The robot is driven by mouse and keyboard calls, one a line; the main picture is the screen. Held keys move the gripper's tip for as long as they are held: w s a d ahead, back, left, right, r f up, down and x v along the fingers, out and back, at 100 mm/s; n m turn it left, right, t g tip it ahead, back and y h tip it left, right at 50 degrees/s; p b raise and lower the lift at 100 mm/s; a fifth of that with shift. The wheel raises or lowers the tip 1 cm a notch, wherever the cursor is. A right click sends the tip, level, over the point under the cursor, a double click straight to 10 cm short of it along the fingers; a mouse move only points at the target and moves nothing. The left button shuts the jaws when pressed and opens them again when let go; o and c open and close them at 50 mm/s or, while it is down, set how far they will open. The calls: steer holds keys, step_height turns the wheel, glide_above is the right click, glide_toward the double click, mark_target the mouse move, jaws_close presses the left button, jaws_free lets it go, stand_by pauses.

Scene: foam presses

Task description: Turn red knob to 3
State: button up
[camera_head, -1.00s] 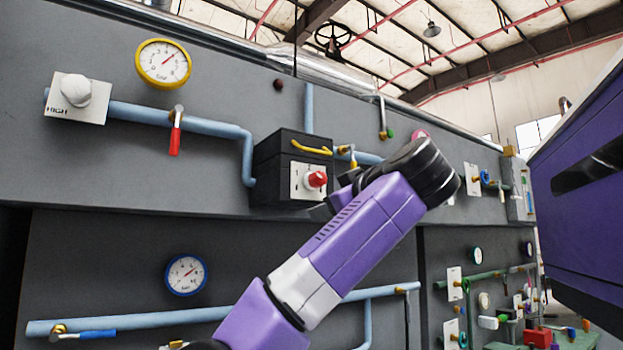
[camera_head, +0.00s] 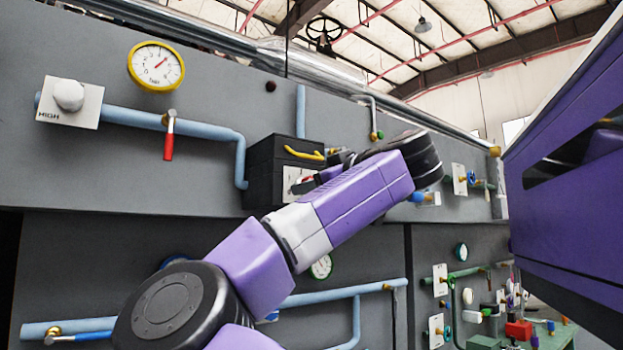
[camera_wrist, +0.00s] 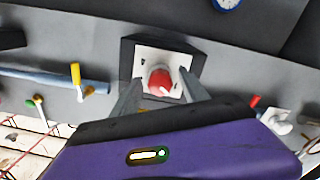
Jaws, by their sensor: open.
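The red knob (camera_wrist: 159,78) is on a white plate (camera_wrist: 143,63) on the front of a black box (camera_head: 268,165). A white mark shows on the knob in the wrist view; the numbers on the plate are too small to read. My gripper (camera_wrist: 163,84) is open, with one finger on each side of the knob in the wrist view. I cannot tell whether the fingers touch it.
A yellow-rimmed gauge (camera_head: 156,66) and a white knob (camera_head: 68,95) are farther left on the grey wall.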

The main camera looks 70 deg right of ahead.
steer(key=shift+w+d, duration=0.15)
steer(key=shift+w, duration=0.15)
jaws_close()
steer(key=shift+f, duration=0.1)
